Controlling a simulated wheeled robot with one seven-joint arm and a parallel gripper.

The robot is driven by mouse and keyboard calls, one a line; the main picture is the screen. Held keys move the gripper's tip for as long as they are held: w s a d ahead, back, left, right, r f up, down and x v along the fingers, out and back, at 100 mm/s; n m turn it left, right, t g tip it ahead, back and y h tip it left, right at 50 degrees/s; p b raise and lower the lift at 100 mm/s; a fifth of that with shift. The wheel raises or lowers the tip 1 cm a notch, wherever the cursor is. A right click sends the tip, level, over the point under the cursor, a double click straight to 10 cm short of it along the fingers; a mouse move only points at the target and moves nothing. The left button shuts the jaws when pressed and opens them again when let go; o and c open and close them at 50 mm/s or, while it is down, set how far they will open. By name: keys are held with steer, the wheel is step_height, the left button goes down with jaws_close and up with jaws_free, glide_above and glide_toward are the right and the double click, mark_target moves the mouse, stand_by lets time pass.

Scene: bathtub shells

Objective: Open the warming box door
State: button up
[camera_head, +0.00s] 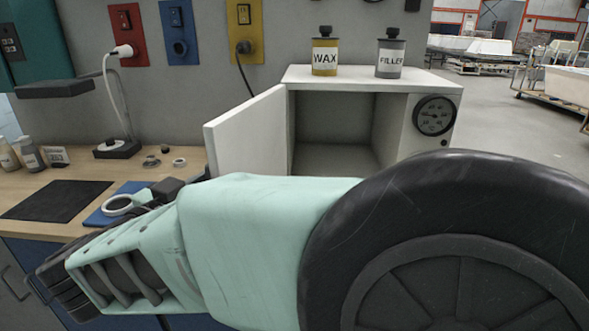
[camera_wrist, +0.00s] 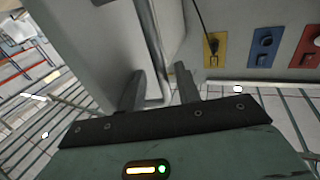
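The white warming box (camera_head: 425,80) stands on the workbench in the head view. Its door (camera_head: 245,135) is swung wide open to the left, and the interior is visible and looks empty. In the wrist view, the door's grey face (camera_wrist: 85,40) carries a metal bar handle (camera_wrist: 153,45). My gripper (camera_wrist: 161,85) has its two dark fingers apart, with the lower end of the handle between them. Clear gaps show beside the bar, though contact at its lower bend cannot be told. In the head view my arm covers the lower box, and the fingertips cannot be made out.
A WAX can (camera_head: 325,55) and a FILLER can (camera_head: 390,57) stand on the box top. Wall sockets are behind.

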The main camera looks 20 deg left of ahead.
steer(key=shift+s+f, duration=0.1)
steer(key=shift+s, duration=0.1)
steer(key=s+p, duration=0.1)
steer(key=s, duration=1.6)
steer(key=shift+s, duration=0.15)
